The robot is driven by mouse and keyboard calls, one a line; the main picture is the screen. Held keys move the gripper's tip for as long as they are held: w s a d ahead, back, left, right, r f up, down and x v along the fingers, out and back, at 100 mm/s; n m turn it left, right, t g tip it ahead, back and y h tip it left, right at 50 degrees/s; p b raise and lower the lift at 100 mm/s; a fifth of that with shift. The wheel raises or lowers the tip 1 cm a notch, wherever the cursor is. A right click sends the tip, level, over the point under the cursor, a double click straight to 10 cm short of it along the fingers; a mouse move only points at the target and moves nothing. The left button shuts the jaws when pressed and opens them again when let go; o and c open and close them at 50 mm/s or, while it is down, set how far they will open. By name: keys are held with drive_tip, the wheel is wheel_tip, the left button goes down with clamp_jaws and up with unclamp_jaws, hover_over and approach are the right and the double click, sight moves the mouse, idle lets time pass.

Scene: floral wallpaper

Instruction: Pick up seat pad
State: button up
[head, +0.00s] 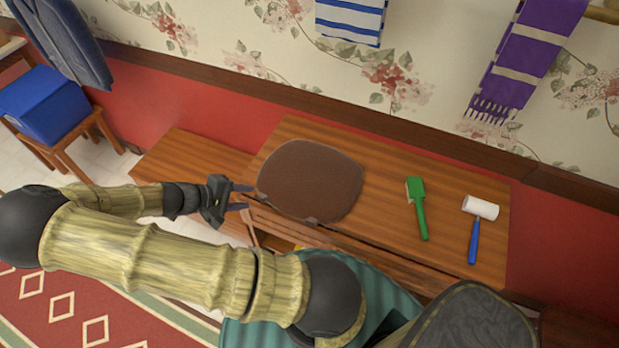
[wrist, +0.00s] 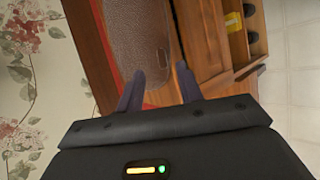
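The brown seat pad (head: 312,180) lies flat on the left part of a wooden bench top (head: 385,225). It also shows in the wrist view (wrist: 138,35), ahead of the fingers. My gripper (head: 247,197) is at the pad's left edge in the head view, with its fingers pointing toward the pad. I cannot tell whether a fingertip touches the pad.
A green brush (head: 417,205) and a white-headed mallet with a blue handle (head: 480,210) lie right of the pad. A lower wooden surface (head: 190,160) stands at left. A blue box (head: 45,103) sits on a stool. A striped towel (head: 350,18) and purple scarf (head: 520,60) hang behind.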

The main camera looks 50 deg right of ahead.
sight(256, 198)
drive_tip(key=shift+p+x, duration=0.65)
drive_tip(key=shift+x, duration=1.95)
drive_tip(key=shift+w+a+f, duration=0.1)
drive_tip(key=shift+w+f, duration=0.05)
drive_tip(key=shift+f, duration=0.05)
clamp_jaws()
